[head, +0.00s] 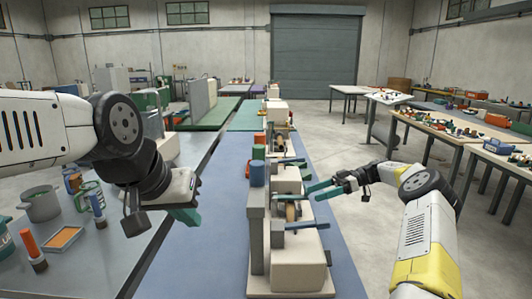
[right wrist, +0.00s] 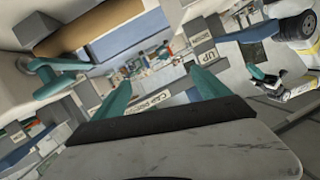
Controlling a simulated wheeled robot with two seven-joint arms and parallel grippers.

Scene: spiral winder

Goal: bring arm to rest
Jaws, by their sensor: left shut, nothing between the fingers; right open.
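My left gripper (head: 187,215) is shut and empty, with teal fingers pointing down over the left bench's edge. My right gripper (head: 311,191) is open beside the spiral winder (head: 297,262). Its teal fingers point left towards the machine, and I cannot tell whether they touch it. The fingers also show in the right wrist view (right wrist: 163,88), apart, with nothing seen held between them. The winder is a row of cream blocks with a grey post (head: 256,215), blue handles (head: 308,226) and a brown roll (head: 292,211).
A grey bench (head: 95,262) at left holds a pot (head: 42,205), an orange tray (head: 63,237) and several bottles. The blue surface (head: 200,262) left of the machine is clear. Tables (head: 438,128) with small items stand at right. The floor (head: 365,225) right of the machine is free.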

